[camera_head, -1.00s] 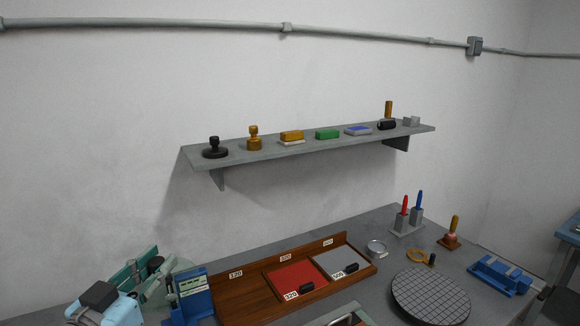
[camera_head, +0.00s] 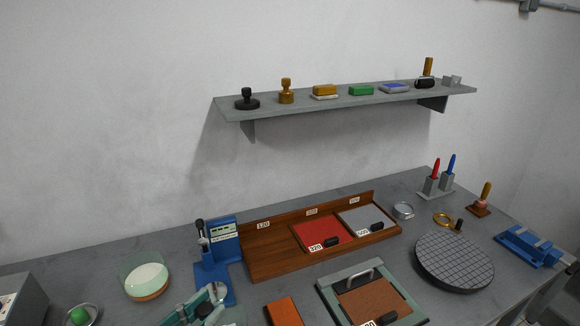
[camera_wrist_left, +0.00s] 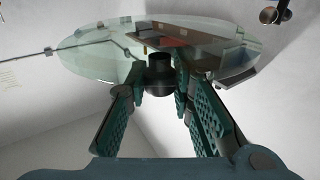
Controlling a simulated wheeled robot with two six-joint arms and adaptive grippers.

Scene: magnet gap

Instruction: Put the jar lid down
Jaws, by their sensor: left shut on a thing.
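The jar lid (camera_wrist_left: 95,52) is a clear glass disc with a dark knob (camera_wrist_left: 160,75). In the left wrist view my left gripper (camera_wrist_left: 160,84) is shut on the knob, with a finger on either side. The disc spreads beyond the fingertips. In the head view my left gripper (camera_head: 205,303) is low at the bottom edge, in front of the blue press; the lid is hard to make out there. A glass jar (camera_head: 147,280) with pale contents and an orange-brown base stands to its left. My right gripper is not in view.
A blue press (camera_head: 222,245) stands behind my left gripper. A wooden tray (camera_head: 270,262) with red and grey sheets lies right of it. An orange block (camera_head: 284,312) and a green-grey framed plate (camera_head: 330,300) lie in front. Bare grey table (camera_head: 80,265) shows around the jar.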

